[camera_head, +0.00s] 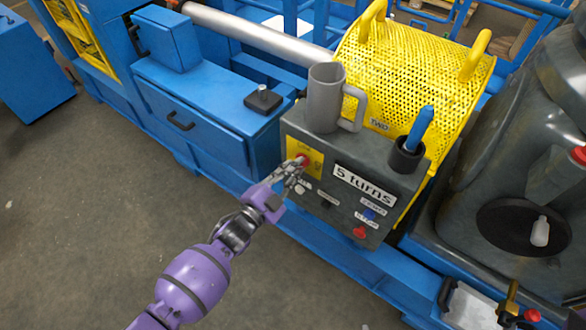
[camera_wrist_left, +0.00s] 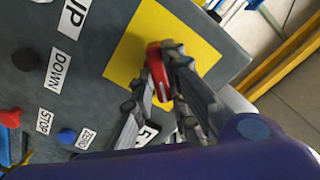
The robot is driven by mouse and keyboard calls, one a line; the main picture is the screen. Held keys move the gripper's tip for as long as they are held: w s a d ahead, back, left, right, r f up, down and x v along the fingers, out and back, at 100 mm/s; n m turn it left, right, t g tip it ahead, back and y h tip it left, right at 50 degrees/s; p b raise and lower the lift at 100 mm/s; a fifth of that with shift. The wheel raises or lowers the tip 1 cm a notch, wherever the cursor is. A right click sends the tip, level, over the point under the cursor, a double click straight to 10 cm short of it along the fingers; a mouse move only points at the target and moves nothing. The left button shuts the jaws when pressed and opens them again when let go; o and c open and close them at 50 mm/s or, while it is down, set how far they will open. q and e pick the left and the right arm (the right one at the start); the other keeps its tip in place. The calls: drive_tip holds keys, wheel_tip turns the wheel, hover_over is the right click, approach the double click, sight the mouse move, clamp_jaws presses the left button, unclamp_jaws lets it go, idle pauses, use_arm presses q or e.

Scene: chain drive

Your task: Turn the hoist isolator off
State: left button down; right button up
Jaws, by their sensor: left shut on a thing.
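The hoist isolator is a red knob (camera_head: 303,161) on a yellow plate (camera_head: 317,156), at the left end of the grey control box's front face. My left gripper (camera_head: 297,175) reaches up to it from below and largely covers it in the head view. In the left wrist view the red knob (camera_wrist_left: 158,75) sits between the two fingers (camera_wrist_left: 155,88), which are shut on it. The yellow plate (camera_wrist_left: 198,47) shows behind it. The knob's markings are hidden, so I cannot tell its setting. My right gripper is not in view.
The grey box (camera_head: 290,122) carries a grey mug (camera_head: 325,98) and a dark cup (camera_head: 407,158) with a blue item. Labels UP (camera_wrist_left: 73,17), DOWN (camera_wrist_left: 60,70), STOP and ZERO mark nearby buttons. A yellow perforated guard (camera_head: 415,75) stands behind. The floor at left is clear.

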use_arm(q)
drive_tip(key=n, duration=0.8)
drive_tip(key=shift+n, duration=0.4)
idle(0.4)
drive_tip(key=c, duration=1.7)
unclamp_jaws()
drive_tip(key=v, duration=1.2)
